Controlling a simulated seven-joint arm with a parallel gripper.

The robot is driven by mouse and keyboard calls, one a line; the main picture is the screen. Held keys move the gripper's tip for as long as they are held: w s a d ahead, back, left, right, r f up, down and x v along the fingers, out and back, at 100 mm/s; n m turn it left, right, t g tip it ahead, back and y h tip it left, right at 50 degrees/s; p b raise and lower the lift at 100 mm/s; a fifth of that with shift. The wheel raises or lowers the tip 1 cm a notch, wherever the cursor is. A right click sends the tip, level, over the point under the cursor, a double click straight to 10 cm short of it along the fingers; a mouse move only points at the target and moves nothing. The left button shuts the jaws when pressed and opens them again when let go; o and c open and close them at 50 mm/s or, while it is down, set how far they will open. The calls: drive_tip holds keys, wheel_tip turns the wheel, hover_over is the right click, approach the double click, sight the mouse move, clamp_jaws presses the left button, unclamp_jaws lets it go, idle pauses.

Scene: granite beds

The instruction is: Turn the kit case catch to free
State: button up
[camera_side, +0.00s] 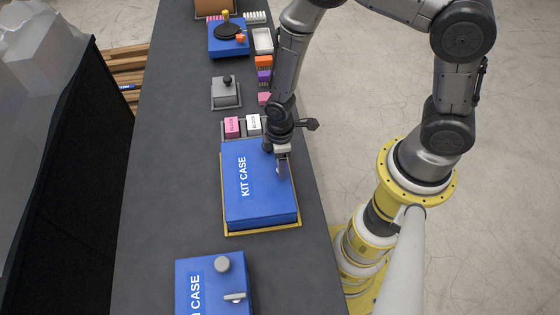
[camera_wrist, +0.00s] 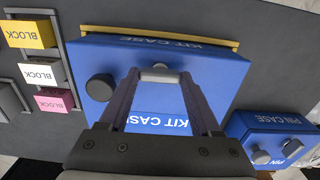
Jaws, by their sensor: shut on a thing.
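The blue kit case (camera_side: 250,205) lies shut on the bench in the side view, its lid label readable. It fills the middle of the wrist view (camera_wrist: 215,68). My gripper (camera_side: 282,170) points down at the case's right part. In the wrist view my gripper (camera_wrist: 160,76) has its two fingers on either side of the small grey catch (camera_wrist: 159,74), shut on it. The catch lies crosswise between the fingertips there. A round dark grey knob (camera_wrist: 100,87) stands left of the catch. In the side view my gripper hides most of the catch.
A yellow-edged base (camera_side: 262,231) lies under the kit case. The blue pin case (camera_side: 210,285), with its own knob and catch, sits nearer the front. Pink and white blocks (camera_side: 232,126) stand in a tray just behind. A grey knobbed box (camera_side: 226,92) is further back.

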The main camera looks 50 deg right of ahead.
drive_tip(key=o, duration=1.4)
drive_tip(key=shift+r, duration=0.1)
wheel_tip(320, 180, up, 14)
drive_tip(key=shift+f, duration=0.15)
